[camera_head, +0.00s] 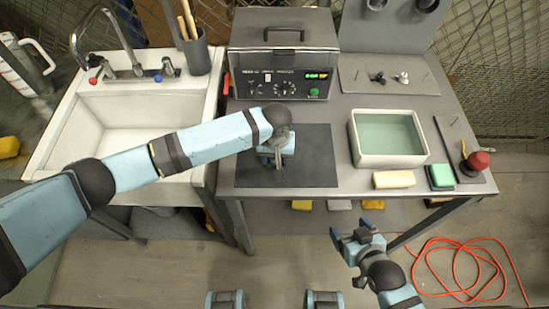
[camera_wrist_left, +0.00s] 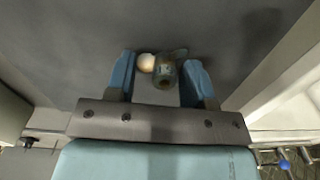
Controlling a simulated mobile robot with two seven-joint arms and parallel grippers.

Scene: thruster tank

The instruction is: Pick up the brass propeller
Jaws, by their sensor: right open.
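I see no plainly brass-coloured propeller. Two small bladed pieces lie on the grey plate at the back right: a dark one (camera_head: 377,78) and a paler one (camera_head: 402,78). My left gripper (camera_head: 277,163) points down over the dark mat (camera_head: 315,160). In the left wrist view its fingers (camera_wrist_left: 163,80) stand apart on either side of a small greyish device (camera_wrist_left: 164,76) with a pale rounded end. I cannot tell whether they press on it. My right gripper (camera_head: 357,238) is open and empty, in front of the table and far from the plate.
A bin of greenish water (camera_head: 355,160) stands mid-right on the table. A yellow sponge (camera_head: 393,180), a green block (camera_head: 440,177) and a red knob (camera_head: 478,160) are near the front right. A control box (camera_head: 235,60) stands behind the mat. A sink (camera_head: 60,150) is at left.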

